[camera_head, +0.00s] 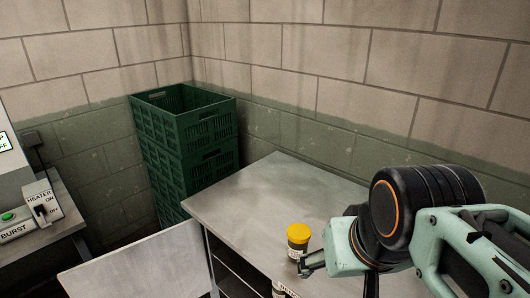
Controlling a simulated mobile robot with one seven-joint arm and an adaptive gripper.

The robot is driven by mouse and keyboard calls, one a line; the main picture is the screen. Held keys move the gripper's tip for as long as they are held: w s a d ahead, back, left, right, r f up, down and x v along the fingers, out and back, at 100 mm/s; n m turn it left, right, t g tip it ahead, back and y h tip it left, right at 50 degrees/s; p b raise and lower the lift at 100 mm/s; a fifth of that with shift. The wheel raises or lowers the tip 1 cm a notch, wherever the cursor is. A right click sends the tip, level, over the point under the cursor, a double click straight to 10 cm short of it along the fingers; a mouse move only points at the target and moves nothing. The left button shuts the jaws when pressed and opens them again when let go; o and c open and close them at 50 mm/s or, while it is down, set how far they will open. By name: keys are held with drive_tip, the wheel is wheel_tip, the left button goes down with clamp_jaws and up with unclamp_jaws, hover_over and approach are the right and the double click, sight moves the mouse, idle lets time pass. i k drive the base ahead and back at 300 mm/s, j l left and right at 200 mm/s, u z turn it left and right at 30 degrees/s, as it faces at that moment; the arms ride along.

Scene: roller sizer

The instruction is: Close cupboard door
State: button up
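The cupboard (255,205) has a grey metal top, and its dark inside with a shelf shows below the front edge. Its door (140,268) is a pale flat panel at the lower left, standing open and swung out to the left of the opening. The door's lower part is cut off by the frame edge. My gripper (306,264) is at the lower middle, to the right of the door and apart from it. Its fingers are small and partly hidden, so I cannot tell whether they are open or shut.
A yellow-capped bottle (298,240) stands close by my gripper; another labelled container (284,289) shows at the bottom edge. Green crates (188,145) are stacked behind the cupboard. A bench with a heater switch box (42,205) and a green button is at left. Block walls close the back.

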sight(171, 263)
drive_tip(key=k+j+z, duration=0.25)
drive_tip(key=k+j, duration=0.4)
drive_tip(key=k+j+z, duration=0.25)
drive_tip(key=k+j, duration=0.35)
drive_tip(key=k, duration=0.15)
drive_tip(key=i+j, duration=0.25)
drive_tip(key=j, duration=0.25)
drive_tip(key=i+j+u, duration=0.1)
drive_tip(key=i+j, duration=0.15)
drive_tip(key=j, duration=0.2)
drive_tip(key=i+j, duration=0.25)
drive_tip(key=j, duration=0.2)
drive_tip(key=i+j+u, duration=0.1)
drive_tip(key=i+j, duration=0.2)
drive_tip(key=j, duration=0.15)
drive_tip(key=i+j, duration=0.25)
drive_tip(key=j, duration=0.2)
